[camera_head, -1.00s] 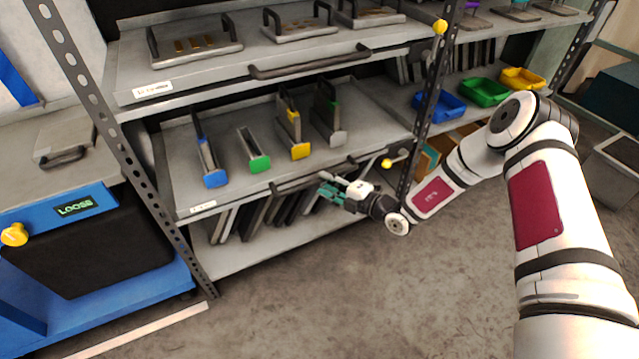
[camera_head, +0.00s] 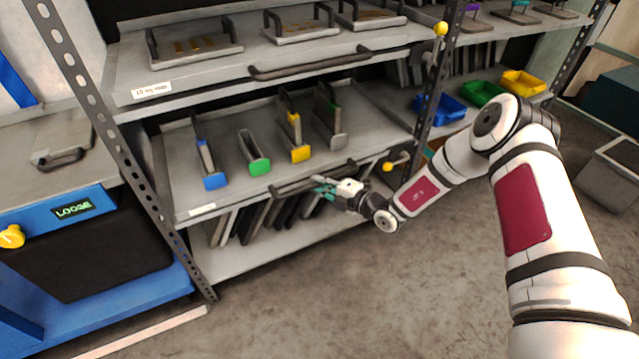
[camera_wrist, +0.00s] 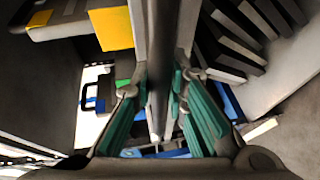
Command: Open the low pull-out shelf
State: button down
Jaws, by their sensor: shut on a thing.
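The low pull-out shelf (camera_head: 225,195) is a grey tray in the rack, with a long dark handle (camera_head: 290,187) along its front edge. My gripper (camera_head: 322,184) is at the right half of that handle. In the wrist view the green fingers (camera_wrist: 166,95) of my gripper stand on either side of the dark bar (camera_wrist: 159,70), shut on it. Upright holders with blue, green (camera_head: 258,165) and yellow (camera_head: 300,153) fronts stand on the shelf. The gripper hides a short part of the handle.
An upper shelf with its own handle (camera_head: 310,66) is above. A yellow knob (camera_head: 388,166) sits by the right rack post. Dark plates (camera_head: 262,217) lean on the bottom level. A blue cart (camera_head: 100,290) stands at left. The floor (camera_head: 330,300) in front is clear.

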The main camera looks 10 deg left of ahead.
jog(key=s+d+p, duration=0.5)
jog(key=s+d, duration=0.3)
jog(key=s, duration=0.4)
jog(key=s+d+p, duration=0.5)
jog(key=s+d, duration=0.4)
jog(key=s, duration=0.4)
jog(key=c, duration=1.6)
grip_release()
jog(key=shift+o, duration=0.2)
jog(key=v, duration=1.2)
